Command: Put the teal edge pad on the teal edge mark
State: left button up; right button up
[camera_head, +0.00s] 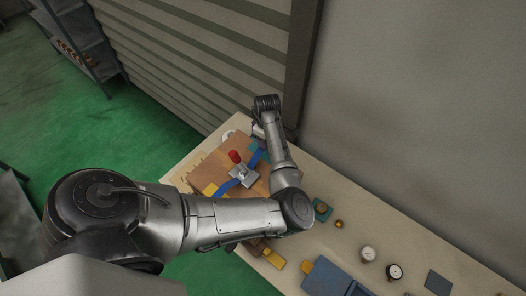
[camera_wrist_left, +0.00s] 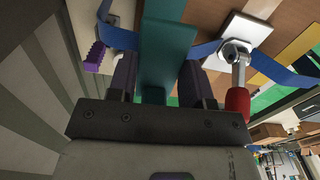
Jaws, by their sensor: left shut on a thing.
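My left gripper (camera_head: 258,134) reaches over the far end of the wooden board, and its wrist hides part of what is below. In the left wrist view its two dark fingers (camera_wrist_left: 160,78) are shut on the teal edge pad (camera_wrist_left: 167,45), a long flat teal piece. The pad extends away from the fingers over the board edge and blue strap. Some teal also shows below the gripper in the head view. My right gripper is not in view.
A wooden board (camera_head: 205,172) carries a blue strap (camera_wrist_left: 275,70) and a metal clamp with a red handle (camera_head: 235,156). A purple piece (camera_wrist_left: 95,55) is beside the pad. A teal-and-brown block (camera_head: 323,210), gauges (camera_head: 368,253) and a blue box (camera_head: 332,280) stand on the table. A wall borders it.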

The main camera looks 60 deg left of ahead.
pick_arm(q)
jog(key=shift+f, duration=0.3)
jog(key=shift+m, duration=0.3)
jog(key=shift+w+f+p, duration=0.1)
jog(key=shift+f+p, duration=0.3)
jog(key=shift+f, duration=3.25)
jog(key=o, duration=0.9)
jog(key=shift+f, duration=0.15)
